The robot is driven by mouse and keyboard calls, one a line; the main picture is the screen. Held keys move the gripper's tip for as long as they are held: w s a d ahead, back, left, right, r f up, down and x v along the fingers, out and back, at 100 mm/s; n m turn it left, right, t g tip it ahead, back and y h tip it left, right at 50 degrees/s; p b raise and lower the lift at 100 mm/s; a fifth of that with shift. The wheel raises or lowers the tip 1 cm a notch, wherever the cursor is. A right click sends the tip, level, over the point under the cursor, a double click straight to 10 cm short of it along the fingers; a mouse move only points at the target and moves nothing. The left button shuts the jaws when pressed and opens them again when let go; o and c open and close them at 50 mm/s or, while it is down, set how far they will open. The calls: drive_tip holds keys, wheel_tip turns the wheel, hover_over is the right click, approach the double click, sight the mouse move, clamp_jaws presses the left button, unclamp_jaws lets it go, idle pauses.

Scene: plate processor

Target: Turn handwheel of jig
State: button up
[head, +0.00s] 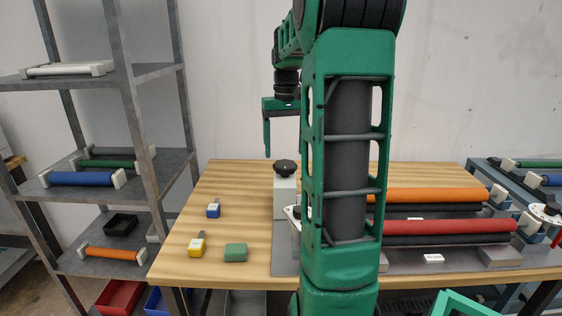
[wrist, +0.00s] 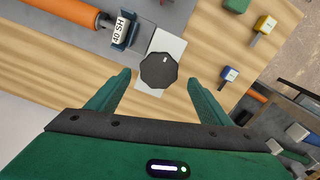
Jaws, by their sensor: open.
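A black, faceted handwheel (head: 286,167) sits on top of a pale upright block (head: 285,198) on the wooden table, left of the rollers. In the wrist view the handwheel (wrist: 158,71) shows whole, with its pale block (wrist: 166,46) under it. My gripper (wrist: 158,76) is open, and its two green fingers lie to either side of the handwheel in that view, with nothing held. In the head view one finger of my gripper (head: 267,152) shows above and slightly left of the handwheel; my arm hides the other finger. The fingers appear apart from the wheel.
An orange roller (head: 425,195) and a red roller (head: 450,227) lie right of my arm. Blue (head: 213,210), yellow (head: 196,244) and green (head: 236,252) small blocks stand on the table's left. A grey shelf rack (head: 150,130) stands further left. The table's back left is clear.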

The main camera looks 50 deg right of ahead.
sight(285, 164)
drive_tip(key=shift+f, duration=2.4)
drive_tip(key=c, duration=1)
